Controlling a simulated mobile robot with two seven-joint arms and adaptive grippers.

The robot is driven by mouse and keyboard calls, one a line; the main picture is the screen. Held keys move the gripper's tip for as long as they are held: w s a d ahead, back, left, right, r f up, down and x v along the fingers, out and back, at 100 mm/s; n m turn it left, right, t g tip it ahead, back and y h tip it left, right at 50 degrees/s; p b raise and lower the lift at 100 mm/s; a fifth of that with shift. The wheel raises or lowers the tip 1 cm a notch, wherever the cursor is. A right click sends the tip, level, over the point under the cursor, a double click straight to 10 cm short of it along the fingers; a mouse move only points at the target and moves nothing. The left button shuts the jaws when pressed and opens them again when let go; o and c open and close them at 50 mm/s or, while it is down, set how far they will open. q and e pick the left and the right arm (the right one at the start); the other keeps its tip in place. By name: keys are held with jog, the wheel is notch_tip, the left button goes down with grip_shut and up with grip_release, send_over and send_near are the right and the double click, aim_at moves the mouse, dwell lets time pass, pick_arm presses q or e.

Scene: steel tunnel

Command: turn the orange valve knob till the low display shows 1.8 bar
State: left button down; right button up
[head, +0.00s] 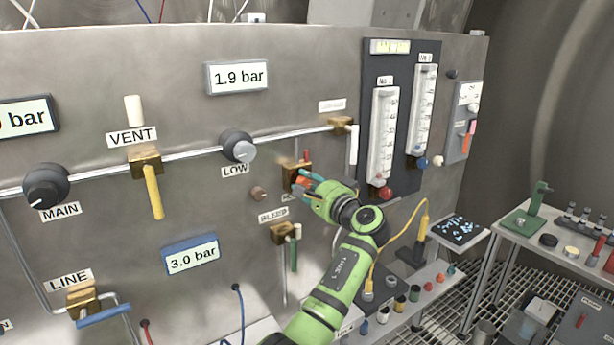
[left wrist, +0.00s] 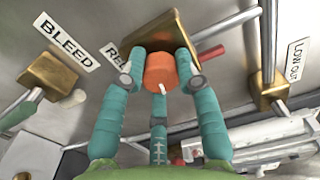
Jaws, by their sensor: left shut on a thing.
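The orange valve knob (left wrist: 160,70) sits on a brass valve body (left wrist: 176,32) and has a small white mark on its face. In the head view only a bit of the knob (head: 302,181) shows, mostly hidden by my gripper. My left gripper (head: 308,185) is shut on the knob; in the left wrist view its teal fingers (left wrist: 160,82) touch it from both sides, with a third finger below. The display (head: 238,77) above the LOW label reads 1.9 bar. My right gripper is not in view.
A second display (head: 191,254) reads 3.0 bar. The brass bleed valve (head: 283,232) with a green lever is just below my left gripper. Glass flow tubes (head: 383,135) stand to the right. A yellow cable (head: 403,226) hangs beside my arm. A bench (head: 520,228) with small items is farther right.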

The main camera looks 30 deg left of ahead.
pick_arm(q)
jog(key=shift+f+m+p, duration=0.1)
jog(key=shift+m+p, duration=0.9)
jog(key=shift+m, duration=0.4)
jog(key=c, duration=0.9)
grip_release()
jog(key=shift+s+a, duration=0.1)
jog(key=v, duration=1.2)
